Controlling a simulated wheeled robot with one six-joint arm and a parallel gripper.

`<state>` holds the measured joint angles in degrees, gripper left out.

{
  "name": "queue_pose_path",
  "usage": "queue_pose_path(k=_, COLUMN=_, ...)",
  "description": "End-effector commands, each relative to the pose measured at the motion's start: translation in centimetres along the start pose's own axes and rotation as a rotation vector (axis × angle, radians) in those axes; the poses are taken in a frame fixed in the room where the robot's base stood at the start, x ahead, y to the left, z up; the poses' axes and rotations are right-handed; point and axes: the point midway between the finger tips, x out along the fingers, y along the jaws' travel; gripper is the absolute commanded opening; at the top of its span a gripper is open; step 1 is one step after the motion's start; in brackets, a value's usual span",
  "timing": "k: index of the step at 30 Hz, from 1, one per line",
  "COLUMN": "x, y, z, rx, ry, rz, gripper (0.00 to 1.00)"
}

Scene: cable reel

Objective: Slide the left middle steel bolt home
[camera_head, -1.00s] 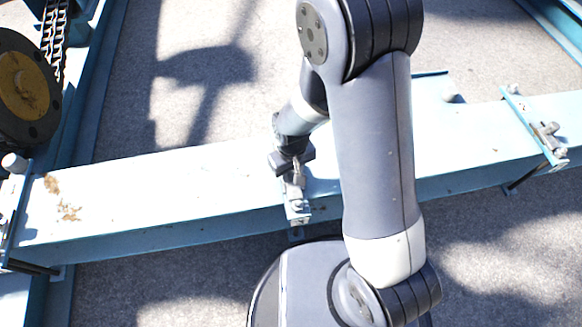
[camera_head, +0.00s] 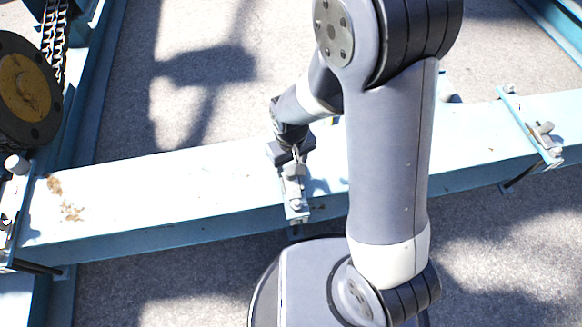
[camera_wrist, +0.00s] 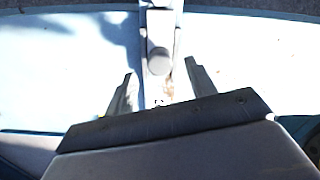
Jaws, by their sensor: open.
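The middle steel bolt and its grey bracket (camera_head: 295,203) sit across the pale blue beam (camera_head: 150,190), just left of my arm in the head view. In the wrist view a round grey bolt knob (camera_wrist: 159,62) stands on the bracket strip. My gripper (camera_head: 293,156) is over the bracket, pointing down. In the wrist view my gripper (camera_wrist: 161,70) is open, with one finger on each side of the strip and knob. Gaps show between the knob and both fingers, so it is not gripped. My gripper hides part of the bolt in the head view.
Another clamp with a bolt (camera_head: 545,135) sits on the beam at the right. A further bolt knob (camera_head: 16,164) is at the left end, below a dark reel hub (camera_head: 25,90) and chain. The beam top is clear between the clamps.

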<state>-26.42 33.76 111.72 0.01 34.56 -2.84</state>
Motion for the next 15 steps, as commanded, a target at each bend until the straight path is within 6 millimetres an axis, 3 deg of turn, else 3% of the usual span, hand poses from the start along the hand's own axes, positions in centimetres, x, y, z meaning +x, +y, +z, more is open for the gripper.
queue_pose_path(k=1, x=-1.5, y=0.0, z=-0.1, rx=0.0, ry=0.005, rz=0.0, gripper=0.53)
queue_pose_path(k=6, x=-4.1, y=0.0, z=0.0, rx=0.0, ry=0.002, rz=0.0, gripper=0.53)
queue_pose_path(k=15, x=-5.4, y=0.0, z=0.0, rx=0.0, ry=-0.001, rz=0.0, gripper=0.53)
